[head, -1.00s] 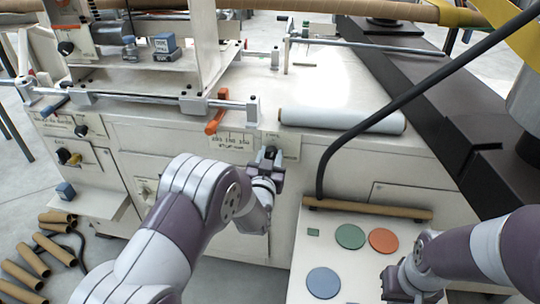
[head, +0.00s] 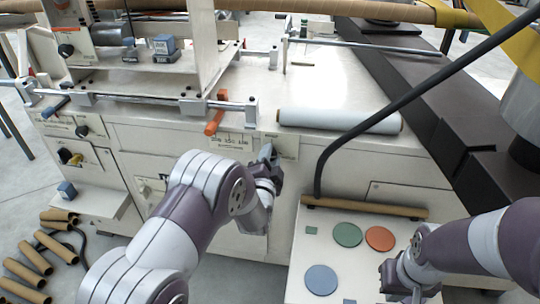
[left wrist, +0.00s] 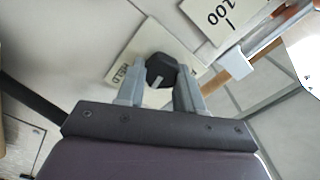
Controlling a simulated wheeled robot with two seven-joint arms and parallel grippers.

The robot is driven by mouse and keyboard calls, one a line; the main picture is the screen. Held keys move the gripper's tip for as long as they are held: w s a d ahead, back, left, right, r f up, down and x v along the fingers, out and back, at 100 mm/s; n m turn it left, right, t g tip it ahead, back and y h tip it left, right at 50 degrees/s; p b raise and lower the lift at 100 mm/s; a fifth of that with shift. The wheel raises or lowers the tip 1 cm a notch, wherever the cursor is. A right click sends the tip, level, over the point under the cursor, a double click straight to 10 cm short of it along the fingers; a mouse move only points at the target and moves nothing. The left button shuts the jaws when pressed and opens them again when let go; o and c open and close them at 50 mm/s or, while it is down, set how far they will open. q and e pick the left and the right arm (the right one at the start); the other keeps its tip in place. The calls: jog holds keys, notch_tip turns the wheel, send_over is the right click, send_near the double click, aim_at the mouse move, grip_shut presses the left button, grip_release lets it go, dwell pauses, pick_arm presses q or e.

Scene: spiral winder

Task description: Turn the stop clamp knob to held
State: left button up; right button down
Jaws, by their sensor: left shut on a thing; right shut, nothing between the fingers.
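The stop clamp knob is a black knob (left wrist: 160,70) on the front panel of the machine, with a pale mark on its face. The mark slants toward the lower left in the left wrist view. A cream label plate (left wrist: 124,62) behind the knob carries the word HELD to the knob's left. My left gripper (left wrist: 158,78) is shut on the knob, one finger on each side. In the head view my left gripper (head: 268,160) is at the cream plate (head: 285,145) and hides the knob. My right gripper (head: 403,292) is shut and empty over the lower right shelf.
An orange lever (head: 214,122) hangs from the rail just above left of my left gripper, beside a scale plate (head: 231,141). A white roll (head: 340,120) lies on the machine top. A black curved bar (head: 400,103) crosses to the right. Coloured discs (head: 321,280) lie on the shelf.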

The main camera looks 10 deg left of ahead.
pick_arm(q)
jog(key=shift+f+m+p, duration=0.15)
jog(key=shift+m+p, duration=0.3)
jog(key=shift+m, duration=1.6)
jog(key=shift+f+m+p, duration=0.1)
jog(key=shift+m+p, duration=0.35)
jog(key=shift+m, duration=1.6)
jog(key=o, duration=1)
jog(key=shift+o, duration=0.2)
jog(key=s+p, duration=0.2)
jog(key=s, duration=1)
jog(key=shift+s, duration=0.4)
